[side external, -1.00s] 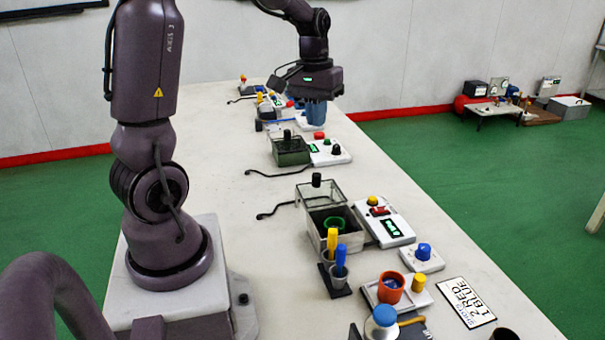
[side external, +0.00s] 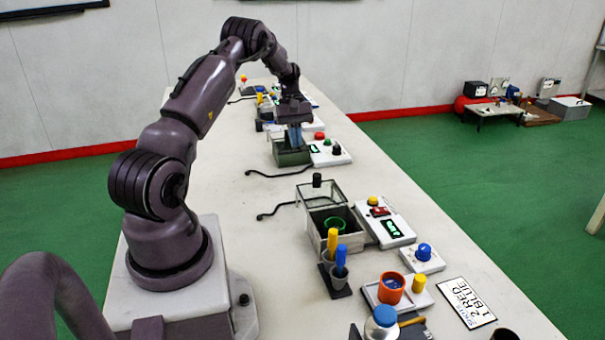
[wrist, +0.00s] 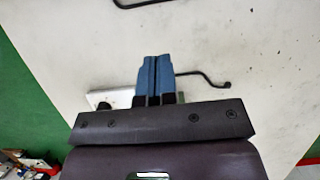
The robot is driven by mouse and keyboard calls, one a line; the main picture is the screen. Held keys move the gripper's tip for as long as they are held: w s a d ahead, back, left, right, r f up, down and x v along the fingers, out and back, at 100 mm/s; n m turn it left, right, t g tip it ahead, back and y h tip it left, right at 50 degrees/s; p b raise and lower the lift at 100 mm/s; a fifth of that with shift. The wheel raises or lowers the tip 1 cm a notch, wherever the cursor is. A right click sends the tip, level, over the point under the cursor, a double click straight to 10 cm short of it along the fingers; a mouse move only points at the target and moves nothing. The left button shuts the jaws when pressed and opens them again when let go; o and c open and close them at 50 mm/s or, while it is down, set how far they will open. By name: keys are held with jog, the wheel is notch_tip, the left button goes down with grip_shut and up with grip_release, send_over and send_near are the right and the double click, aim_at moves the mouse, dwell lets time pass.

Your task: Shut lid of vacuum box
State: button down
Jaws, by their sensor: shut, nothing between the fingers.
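My gripper (side external: 296,143) has blue fingers pressed together, with nothing between them. In the side view it points down at a small dark green box (side external: 292,158); I cannot tell if the fingertips touch it. That box's black lid knob is hidden behind the gripper. The shut fingers (wrist: 156,80) also show in the wrist view, where the gripper body covers most of what is below. A nearer grey box (side external: 350,241) has a clear lid (side external: 321,195) with a black knob, raised at its far side. Neither box is labelled as the vacuum box.
A white control panel (side external: 327,155) with knobs adjoins the green box. Another panel (side external: 393,229) with a display adjoins the grey box.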

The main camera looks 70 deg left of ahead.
aim_at(315, 205)
jog(key=x, duration=0.7)
jog(key=shift+d+f, duration=0.15)
jog(key=shift+f, duration=0.15)
jog(key=shift+d+r, duration=0.1)
jog(key=shift+d, duration=1.85)
jog(key=d, duration=1)
jog(key=shift+d, duration=0.45)
jog(key=shift+a, duration=0.1)
